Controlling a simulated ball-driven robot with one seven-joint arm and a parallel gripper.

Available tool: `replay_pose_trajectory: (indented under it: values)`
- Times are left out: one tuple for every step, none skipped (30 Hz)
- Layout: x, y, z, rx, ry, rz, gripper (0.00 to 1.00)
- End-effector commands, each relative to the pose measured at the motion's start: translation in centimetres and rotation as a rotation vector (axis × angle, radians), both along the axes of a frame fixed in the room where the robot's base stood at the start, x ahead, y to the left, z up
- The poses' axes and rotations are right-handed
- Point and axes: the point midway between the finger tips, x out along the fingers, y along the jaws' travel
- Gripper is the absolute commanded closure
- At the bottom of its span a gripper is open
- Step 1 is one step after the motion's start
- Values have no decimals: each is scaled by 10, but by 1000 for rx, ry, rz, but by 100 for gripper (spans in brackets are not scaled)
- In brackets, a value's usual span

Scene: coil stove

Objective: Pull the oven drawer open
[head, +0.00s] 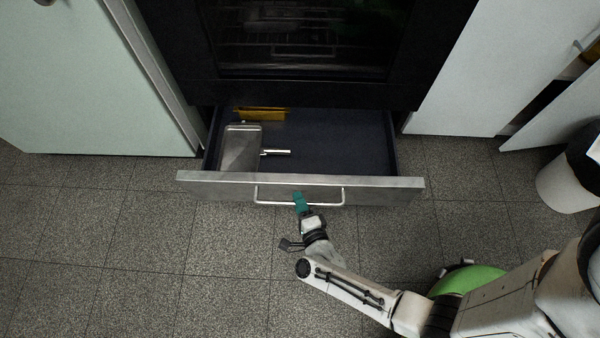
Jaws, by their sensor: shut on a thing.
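The oven drawer (225,189) stands pulled out below the black oven (310,92), with its dark inside showing. Its front carries a metal bar handle (330,204). My gripper (299,197), with teal fingers, is at the middle of the handle and shut on it. The exact finger contact is small and partly hidden. My arm reaches in from the lower right. Inside the drawer, a grey metal tray (238,150) lies at the left, a metal-handled item (277,152) beside it, and a yellow item (262,114) at the back.
A pale green cabinet (90,80) stands left of the oven. A white cabinet (480,70) stands to the right, with a partly open door (560,115). A white bin (568,185) is at the far right. The tiled floor (150,250) is clear at the left front.

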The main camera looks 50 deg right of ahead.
Motion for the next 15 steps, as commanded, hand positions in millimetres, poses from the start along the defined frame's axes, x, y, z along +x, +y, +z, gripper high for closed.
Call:
replay_pose_trajectory:
  values:
    - [-8,8,-2,1,3,0,100]
    - [-12,13,-2,3,3,0,100]
    - [-16,19,-2,3,3,0,100]
    - [-19,23,-2,2,2,0,100]
    - [-23,28,-2,3,3,-1,100]
    - [-27,33,-2,2,3,0,100]
    - [-30,37,-2,1,3,0,100]
    - [-33,41,-2,1,3,0,100]
    - [-36,45,-2,2,3,1,100]
    - [-39,48,-2,1,3,0,100]
    - [-41,51,-1,1,3,0,100]
    - [-43,54,-1,1,3,0,100]
    - [-45,57,-1,2,2,1,100]
    - [-46,59,-1,1,2,1,100]
    - [-48,61,-1,1,2,0,100]
